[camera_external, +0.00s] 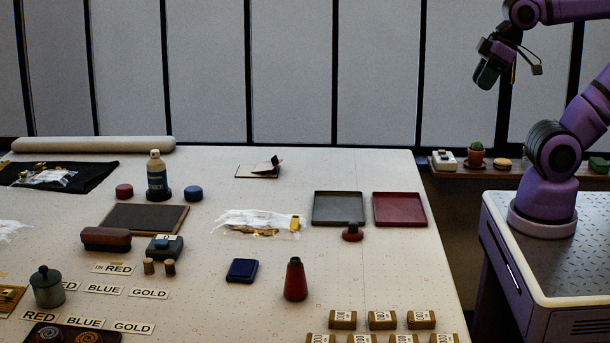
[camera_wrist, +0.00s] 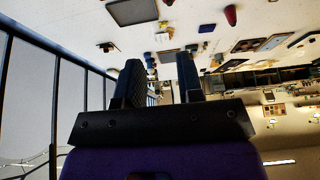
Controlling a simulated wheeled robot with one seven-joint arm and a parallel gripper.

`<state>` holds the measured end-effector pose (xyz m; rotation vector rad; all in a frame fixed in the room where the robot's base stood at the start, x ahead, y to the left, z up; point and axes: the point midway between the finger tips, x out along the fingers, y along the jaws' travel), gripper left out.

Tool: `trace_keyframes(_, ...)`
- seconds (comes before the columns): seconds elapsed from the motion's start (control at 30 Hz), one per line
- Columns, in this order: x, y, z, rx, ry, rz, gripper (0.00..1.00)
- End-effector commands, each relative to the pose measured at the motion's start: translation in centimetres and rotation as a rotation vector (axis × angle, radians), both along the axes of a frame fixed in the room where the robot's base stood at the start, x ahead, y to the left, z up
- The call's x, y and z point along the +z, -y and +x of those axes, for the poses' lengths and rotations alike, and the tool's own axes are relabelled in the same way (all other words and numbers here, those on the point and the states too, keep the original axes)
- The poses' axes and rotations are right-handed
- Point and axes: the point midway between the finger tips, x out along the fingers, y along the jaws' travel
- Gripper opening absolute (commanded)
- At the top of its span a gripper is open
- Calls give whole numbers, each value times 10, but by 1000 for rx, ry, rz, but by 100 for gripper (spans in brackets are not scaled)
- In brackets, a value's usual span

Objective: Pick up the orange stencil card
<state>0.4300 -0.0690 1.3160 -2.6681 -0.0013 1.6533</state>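I cannot pick out an orange stencil card with certainty in either view. A tan-orange piece (camera_external: 9,298) shows at the left edge of the table, cut off by the picture, and I cannot tell what it is. My gripper (camera_external: 488,72) is raised at the upper right, well clear of the table and apart from everything on it. In the wrist view my gripper (camera_wrist: 158,68) has its two dark fingers apart with nothing held between them.
The pale table (camera_external: 350,280) carries a grey tray (camera_external: 338,208), a red tray (camera_external: 400,209), a red cone (camera_external: 295,280), a blue box (camera_external: 242,270), a spray bottle (camera_external: 157,175), a plastic bag (camera_external: 255,220), word labels and several tagged blocks. A shelf with a cactus (camera_external: 476,154) stands behind.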

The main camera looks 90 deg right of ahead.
Motion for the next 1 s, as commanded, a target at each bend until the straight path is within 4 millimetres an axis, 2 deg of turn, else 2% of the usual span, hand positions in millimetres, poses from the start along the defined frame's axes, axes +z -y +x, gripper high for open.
trace_keyframes(0.37, 0, 0, 0, 0, 0, 0, 34)
trace_keyframes(0.67, 0, 0, 0, 0, 0, 0, 100)
trace_keyframes(0.87, 0, 0, 0, 0, 0, 0, 100)
trace_keyframes(1.0, 5, 2, 11, -8, -2, -1, 100)
